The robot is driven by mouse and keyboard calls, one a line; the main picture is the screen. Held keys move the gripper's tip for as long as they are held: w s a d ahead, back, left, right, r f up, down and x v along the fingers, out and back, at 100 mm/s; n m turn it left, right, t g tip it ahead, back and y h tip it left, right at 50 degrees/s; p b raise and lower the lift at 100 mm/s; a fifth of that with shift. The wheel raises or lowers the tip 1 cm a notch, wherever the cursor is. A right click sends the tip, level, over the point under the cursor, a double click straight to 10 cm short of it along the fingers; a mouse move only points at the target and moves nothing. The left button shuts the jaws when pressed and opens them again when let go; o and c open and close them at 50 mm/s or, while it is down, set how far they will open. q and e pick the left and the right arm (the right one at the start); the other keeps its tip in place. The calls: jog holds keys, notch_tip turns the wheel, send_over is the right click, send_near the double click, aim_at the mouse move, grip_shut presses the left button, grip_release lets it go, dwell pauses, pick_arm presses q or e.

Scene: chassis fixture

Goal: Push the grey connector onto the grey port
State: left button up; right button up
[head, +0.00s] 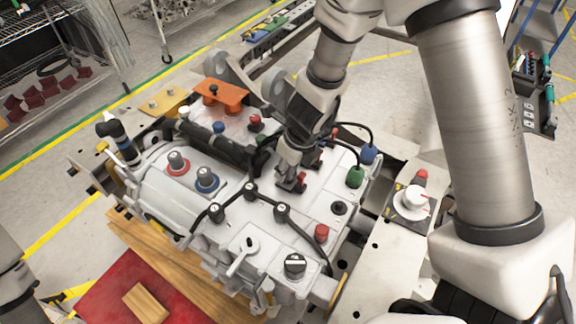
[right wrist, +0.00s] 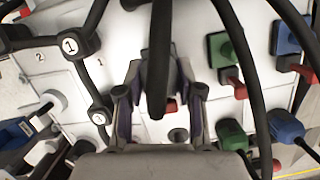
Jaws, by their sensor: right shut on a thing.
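My right gripper (head: 288,172) points down at the white housing (head: 215,245) from above. It is shut on the grey connector, which is mostly hidden by the fingers and a thick black cable. In the right wrist view the two fingers (right wrist: 160,72) close in at either side of this cable (right wrist: 158,95). The grey port is at or under the fingertips, largely covered; a red lever (head: 303,179) shows right beside them. I cannot tell how far the connector sits on the port. My left gripper is not in view.
Green (right wrist: 220,50) and blue (right wrist: 287,38) ports with red levers are close by. Numbered black caps (head: 250,190) joined by a black cable stand on the housing's front.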

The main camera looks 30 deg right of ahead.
jog(key=shift+f+b, duration=0.4)
jog(key=shift+f, duration=0.05)
jog(key=o, duration=1.2)
notch_tip(320, 180, up, 6)
jog(key=p, duration=0.6)
jog(key=shift+r, duration=0.1)
